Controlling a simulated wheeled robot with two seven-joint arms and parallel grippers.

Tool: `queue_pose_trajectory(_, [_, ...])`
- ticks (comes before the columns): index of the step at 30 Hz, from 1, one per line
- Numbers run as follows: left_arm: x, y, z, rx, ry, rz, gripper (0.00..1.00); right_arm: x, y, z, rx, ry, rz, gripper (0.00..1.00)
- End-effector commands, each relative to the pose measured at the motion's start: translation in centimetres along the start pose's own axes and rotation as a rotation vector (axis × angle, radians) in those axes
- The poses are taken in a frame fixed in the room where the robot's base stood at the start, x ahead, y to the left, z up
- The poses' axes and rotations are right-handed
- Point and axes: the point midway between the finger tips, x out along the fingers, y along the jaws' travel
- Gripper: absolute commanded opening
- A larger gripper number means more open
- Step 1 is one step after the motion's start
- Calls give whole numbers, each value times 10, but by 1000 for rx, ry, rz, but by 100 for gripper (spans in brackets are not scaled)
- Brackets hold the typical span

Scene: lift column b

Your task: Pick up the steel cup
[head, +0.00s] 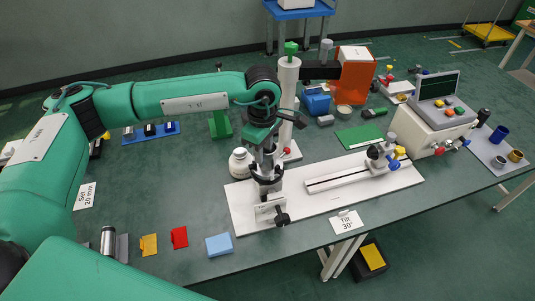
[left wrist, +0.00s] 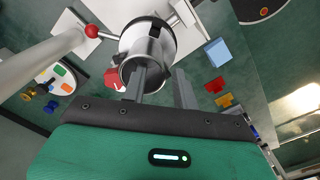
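A round steel cup (left wrist: 148,47) with a black band shows in the left wrist view, its mouth towards the camera. In the head view what appears to be the same cup (head: 266,182) stands over the white base plate, partly hidden by my gripper. My left gripper (left wrist: 163,88) is open at it. One finger overlaps the cup's mouth, and the other is outside its right side. I cannot tell whether they touch it. In the head view the left gripper (head: 267,155) points down. My right gripper is not in view.
The white column (head: 288,85) stands close behind the gripper, with a red knob (left wrist: 92,31) beside it. A white knob-shaped weight (head: 240,161) is left of the cup. A blue block (head: 219,244) lies in front.

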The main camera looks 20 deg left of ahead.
Motion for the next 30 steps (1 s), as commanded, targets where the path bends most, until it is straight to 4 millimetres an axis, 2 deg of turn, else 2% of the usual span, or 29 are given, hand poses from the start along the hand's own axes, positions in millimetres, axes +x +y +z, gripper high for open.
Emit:
queue_pose_trajectory(1, [3, -2, -2, -2, 1, -4, 29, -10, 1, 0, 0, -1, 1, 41])
queue_pose_trajectory(7, [29, -2, -2, 0, 0, -3, 29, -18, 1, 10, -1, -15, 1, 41])
queue_pose_trajectory(15, [33, -2, -2, 0, 0, 0, 29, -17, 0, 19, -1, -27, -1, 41])
queue_pose_trajectory(19, [32, -2, -2, 0, 0, 0, 4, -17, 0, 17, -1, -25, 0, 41])
queue_pose_trajectory(20, [32, -2, -2, 0, 0, 0, 0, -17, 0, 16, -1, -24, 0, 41])
queue_pose_trajectory(30, [32, -2, -2, 0, 0, 1, 0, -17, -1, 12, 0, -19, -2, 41])
